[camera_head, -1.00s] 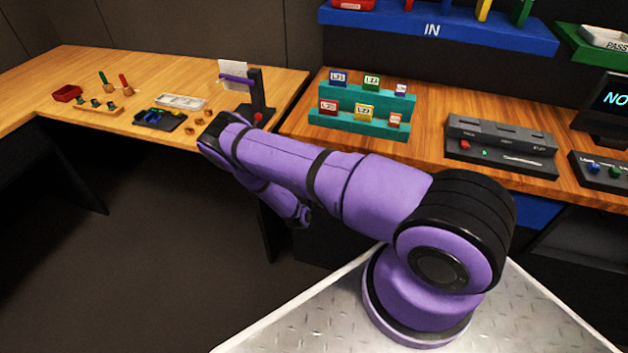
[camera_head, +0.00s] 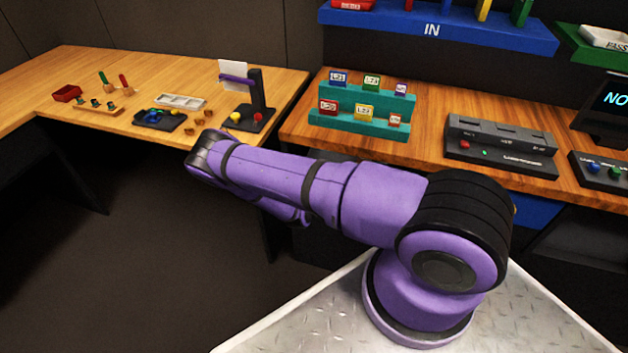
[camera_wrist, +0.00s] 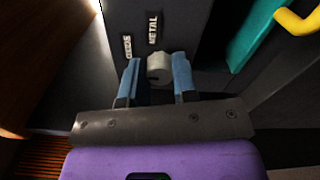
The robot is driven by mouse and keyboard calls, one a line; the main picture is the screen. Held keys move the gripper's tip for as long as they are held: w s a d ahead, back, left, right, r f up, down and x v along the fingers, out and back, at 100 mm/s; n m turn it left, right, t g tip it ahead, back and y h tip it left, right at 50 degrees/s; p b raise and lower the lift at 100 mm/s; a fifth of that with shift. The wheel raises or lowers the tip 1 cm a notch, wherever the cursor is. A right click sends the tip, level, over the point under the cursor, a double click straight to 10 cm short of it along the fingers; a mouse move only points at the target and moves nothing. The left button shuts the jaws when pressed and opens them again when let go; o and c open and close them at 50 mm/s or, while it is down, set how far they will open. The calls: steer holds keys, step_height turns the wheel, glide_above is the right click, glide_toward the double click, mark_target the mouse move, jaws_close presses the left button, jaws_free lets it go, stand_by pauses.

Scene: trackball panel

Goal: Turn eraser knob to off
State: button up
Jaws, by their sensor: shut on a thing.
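In the wrist view, a round pale grey knob (camera_wrist: 158,68) sits on a dark panel (camera_wrist: 178,22). White labels stand above and to the left of it; one reads "METAL", while the smaller one is hard to read and may be "ERAS...". My gripper (camera_wrist: 157,75) has its two blue fingers on either side of the knob, shut on it. I cannot tell which way the knob points. In the head view, my purple arm reaches left and folds back under itself, so the gripper and the knob are hidden there.
In the wrist view, a teal strip (camera_wrist: 265,30) and a yellow curved piece (camera_wrist: 298,22) lie at the upper right. In the head view, a teal label rack (camera_head: 352,122) and a dark button panel (camera_head: 500,148) stand on the right bench; small items sit on the left table (camera_head: 60,75).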

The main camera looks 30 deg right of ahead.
steer(key=shift+a, duration=0.1)
stand_by(0.3)
steer(key=o, duration=0.9)
steer(key=v, duration=1)
steer(key=shift+s+a, duration=0.25)
steer(key=shift+s, duration=0.05)
steer(key=shift+w, duration=0.1)
